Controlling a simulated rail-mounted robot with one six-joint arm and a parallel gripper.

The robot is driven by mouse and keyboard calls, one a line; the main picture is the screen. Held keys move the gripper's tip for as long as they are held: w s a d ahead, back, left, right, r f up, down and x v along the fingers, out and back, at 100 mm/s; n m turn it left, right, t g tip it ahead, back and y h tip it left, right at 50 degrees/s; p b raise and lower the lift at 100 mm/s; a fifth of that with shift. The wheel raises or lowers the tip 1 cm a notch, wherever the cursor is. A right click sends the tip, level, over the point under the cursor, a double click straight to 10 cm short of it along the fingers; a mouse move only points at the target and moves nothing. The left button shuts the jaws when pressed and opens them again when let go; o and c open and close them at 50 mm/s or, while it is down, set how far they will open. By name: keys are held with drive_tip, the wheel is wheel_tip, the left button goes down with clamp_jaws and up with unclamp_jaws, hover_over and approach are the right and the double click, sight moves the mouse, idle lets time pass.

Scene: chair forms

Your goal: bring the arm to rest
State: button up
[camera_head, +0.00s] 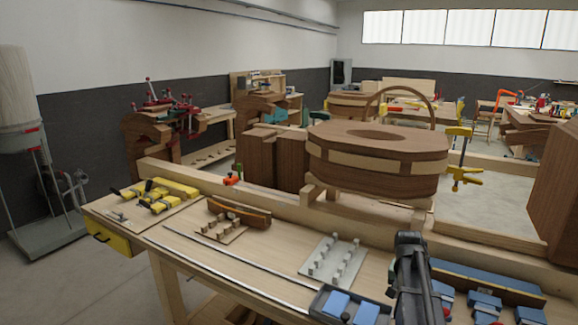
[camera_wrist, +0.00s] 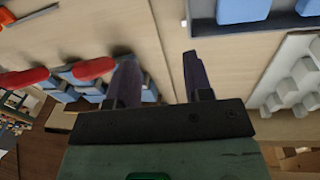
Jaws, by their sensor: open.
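My gripper (camera_wrist: 158,78) shows in the wrist view with its two dark fingers spread apart and nothing between them. It hangs over the bare wooden top of the workbench (camera_wrist: 172,20). In the head view my arm rises at the lower right of the bench, in front of its surface, and its fingertips cannot be made out there.
Near my arm are a grey tray with blue blocks (camera_head: 345,306), a white pegged plate (camera_head: 333,259) and a blue rack (camera_head: 485,283). A large wooden chair form (camera_head: 380,155) stands behind. Yellow clamps (camera_head: 160,195) lie at the left.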

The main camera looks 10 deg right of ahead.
drive_tip(key=s+a+f+n+b, duration=0.1)
drive_tip(key=s+a+n, duration=0.2)
drive_tip(key=a, duration=0.7)
drive_tip(key=s+a+f+n+b, duration=0.1)
drive_tip(key=s+a+f+n, duration=0.1)
drive_tip(key=a, duration=0.8)
drive_tip(key=s+a+f+n+y+b, duration=0.1)
drive_tip(key=s+a+n, duration=0.3)
drive_tip(key=a, duration=0.6)
drive_tip(key=shift+s+a+f+t+b, duration=0.3)
drive_tip(key=shift+s+a+f+b, duration=0.1)
drive_tip(key=shift+s+f+b, duration=0.15)
